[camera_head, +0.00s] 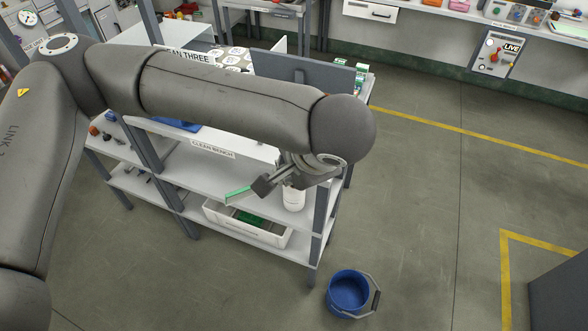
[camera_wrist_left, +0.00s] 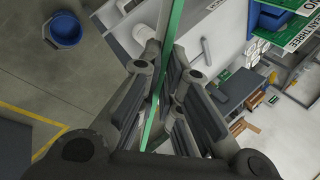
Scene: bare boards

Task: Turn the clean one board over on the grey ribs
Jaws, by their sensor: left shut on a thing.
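My left gripper (camera_head: 262,186) is shut on a thin green board (camera_head: 238,194), in front of the bench's right end. In the left wrist view the board (camera_wrist_left: 172,25) shows nearly edge-on as a narrow green strip between the fingers (camera_wrist_left: 160,85). My forearm covers much of the bench top in the head view. I cannot make out the grey ribs for certain; a short grey bar (camera_wrist_left: 205,50) lies on the white surface in the wrist view. My right gripper is not in view.
The white bench (camera_head: 213,150) has shelves below, with a white bin (camera_head: 283,240) holding green pieces and a white bottle (camera_head: 293,200). A grey upright panel (camera_head: 310,72) stands behind my forearm.

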